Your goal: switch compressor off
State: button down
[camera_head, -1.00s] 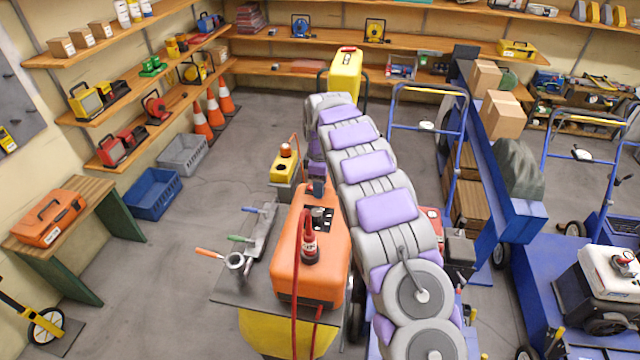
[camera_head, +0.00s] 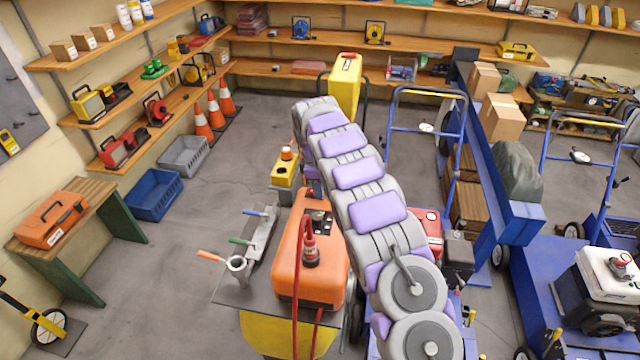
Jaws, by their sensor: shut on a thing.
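The orange compressor (camera_head: 296,262) stands in front of me, left of my arm, with a red hose and a red-and-dark fitting (camera_head: 310,250) on its top. A dark control panel (camera_head: 322,217) lies on its far top part, partly covered by my arm. My gripper (camera_head: 315,190) is small in the picture at the far end of the compressor, beside this panel. It is shut on a small part there, seemingly the compressor's switch. My arm hides most of the jaws and the part held, so the switch's position cannot be read.
A dark side tray with tools (camera_head: 228,286) sits left of the compressor. A yellow case (camera_head: 345,84) stands behind my arm. Blue trolleys (camera_head: 560,262) fill the right side. Crates (camera_head: 153,193), cones and a bench line the left. The floor between is clear.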

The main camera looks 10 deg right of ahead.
jog(key=shift+w+a+r+g+h+p, duration=0.2)
jog(key=shift+a+g+h+p, duration=0.1)
jog(key=shift+h+p, duration=0.55)
jog(key=shift+f+p, duration=0.1)
jog(key=shift+p, duration=0.35)
jog(key=c, duration=0.9)
grip_release()
